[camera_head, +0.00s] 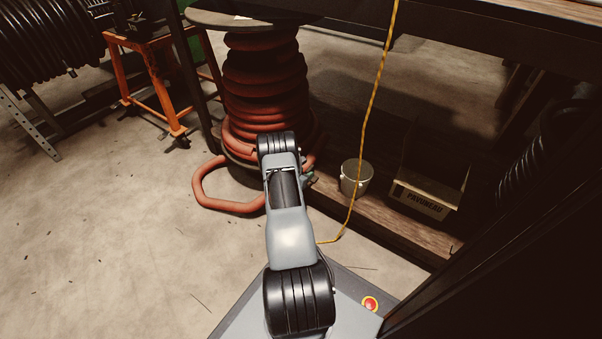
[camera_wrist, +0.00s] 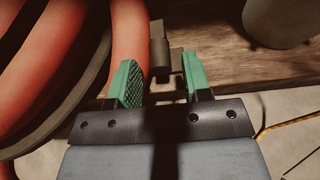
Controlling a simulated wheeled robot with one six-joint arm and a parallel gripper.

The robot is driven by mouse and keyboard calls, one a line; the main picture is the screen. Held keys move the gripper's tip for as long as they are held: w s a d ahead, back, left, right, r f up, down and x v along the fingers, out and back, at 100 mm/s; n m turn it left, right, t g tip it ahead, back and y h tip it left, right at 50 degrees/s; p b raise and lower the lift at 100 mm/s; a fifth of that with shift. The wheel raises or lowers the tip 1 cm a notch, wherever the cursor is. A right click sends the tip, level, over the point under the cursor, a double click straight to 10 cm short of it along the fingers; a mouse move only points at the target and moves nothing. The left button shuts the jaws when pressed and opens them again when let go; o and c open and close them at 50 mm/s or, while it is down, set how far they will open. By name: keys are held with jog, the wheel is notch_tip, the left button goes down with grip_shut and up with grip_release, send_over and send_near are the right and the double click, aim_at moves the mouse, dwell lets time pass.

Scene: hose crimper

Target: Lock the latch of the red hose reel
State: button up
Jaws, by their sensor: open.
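The red hose reel (camera_head: 265,85) stands at the back, its hose wound in thick coils below a round top plate. Its coils and dark lower rim fill the left of the wrist view (camera_wrist: 60,50). A small dark metal piece (camera_wrist: 160,58), apparently the latch, stands at the reel's right side. My gripper (camera_wrist: 165,72) is open. Its two green pads lie left and right of that metal piece's lower end, with gaps showing and no clear contact. Whether the latch is locked cannot be told. My arm hides most of the gripper and the latch in the head view.
A pale bucket (camera_head: 356,178) stands right of the reel on a wooden board (camera_head: 400,228), beside an open cardboard box (camera_head: 425,200). A yellow cord (camera_head: 370,110) hangs down near the bucket. An orange stand (camera_head: 150,85) is at the left. Floor at front left is mostly clear.

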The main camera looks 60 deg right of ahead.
jog(key=s+p+v, duration=0.1)
jog(key=p+v, duration=0.5)
jog(key=v, duration=0.8)
jog(key=a+r+m+g, duration=0.1)
jog(key=a+r+m, duration=0.2)
jog(key=r, duration=0.3)
jog(key=a+r+m+g+y, duration=0.1)
jog(key=a+r+m, duration=0.1)
jog(key=r+m, duration=0.2)
jog(key=a+r+m+g+y, duration=0.1)
jog(key=a+r+m, duration=0.2)
jog(key=r, duration=0.6)
jog(key=shift+a+m+g+b, duration=0.3)
jog(key=shift+b, duration=0.05)
jog(key=shift+w, duration=0.1)
